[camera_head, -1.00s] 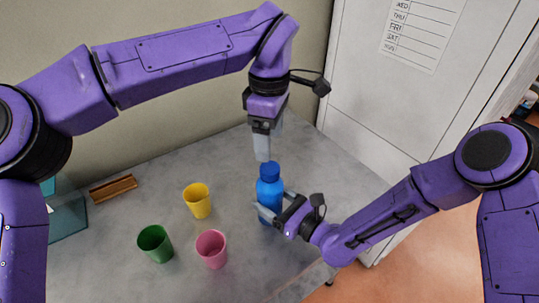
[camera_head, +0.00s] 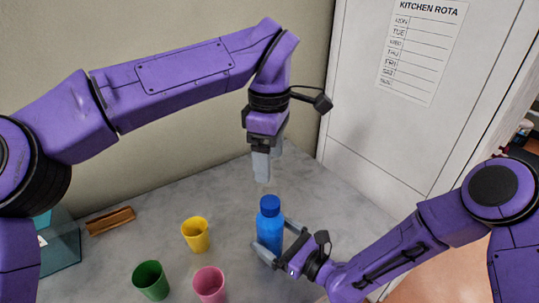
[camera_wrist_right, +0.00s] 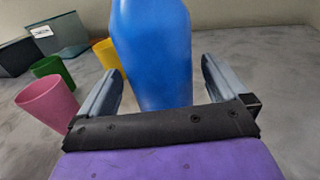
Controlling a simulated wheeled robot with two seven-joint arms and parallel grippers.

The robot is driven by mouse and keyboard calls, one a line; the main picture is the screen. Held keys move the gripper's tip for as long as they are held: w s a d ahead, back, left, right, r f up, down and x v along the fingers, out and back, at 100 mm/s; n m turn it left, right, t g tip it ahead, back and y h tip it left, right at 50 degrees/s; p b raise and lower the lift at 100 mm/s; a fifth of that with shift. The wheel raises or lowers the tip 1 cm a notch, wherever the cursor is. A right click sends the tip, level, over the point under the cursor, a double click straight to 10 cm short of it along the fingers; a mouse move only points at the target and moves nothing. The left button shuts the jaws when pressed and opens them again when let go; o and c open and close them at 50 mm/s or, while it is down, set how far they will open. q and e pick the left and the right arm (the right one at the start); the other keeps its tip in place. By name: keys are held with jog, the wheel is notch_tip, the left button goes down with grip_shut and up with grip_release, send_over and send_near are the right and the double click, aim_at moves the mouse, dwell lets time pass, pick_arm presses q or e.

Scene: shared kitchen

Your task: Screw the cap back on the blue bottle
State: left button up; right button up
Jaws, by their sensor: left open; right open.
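The blue bottle (camera_head: 269,232) stands upright on the grey counter. Its darker blue cap (camera_head: 270,203) sits on the top; how tightly it is seated cannot be told. My left gripper (camera_head: 262,172) is open and empty, pointing down above the cap with a clear gap. My right gripper (camera_head: 274,236) is open low at the bottle, one finger on each side. In the right wrist view the bottle body (camera_wrist_right: 153,55) stands between the spread fingers, with a gap at the right finger; the cap is out of that view.
A yellow cup (camera_head: 196,236), a green cup (camera_head: 151,282) and a pink cup (camera_head: 209,284) stand to the left of the bottle. A wooden tray (camera_head: 110,220) lies near the wall. A white cabinet (camera_head: 365,140) stands behind on the right. The counter (camera_head: 235,205) behind the bottle is clear.

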pick_arm(q)
notch_tip(320, 180, down, 2)
jog(key=shift+f+b, duration=0.25)
jog(key=shift+b, duration=0.85)
pick_arm(e)
jog(key=v, duration=0.9)
jog(key=shift+s+d, duration=0.2)
jog(key=shift+d, duration=0.05)
pick_arm(q)
jog(key=shift+s+f, duration=0.1)
pick_arm(e)
jog(key=shift+s, duration=0.1)
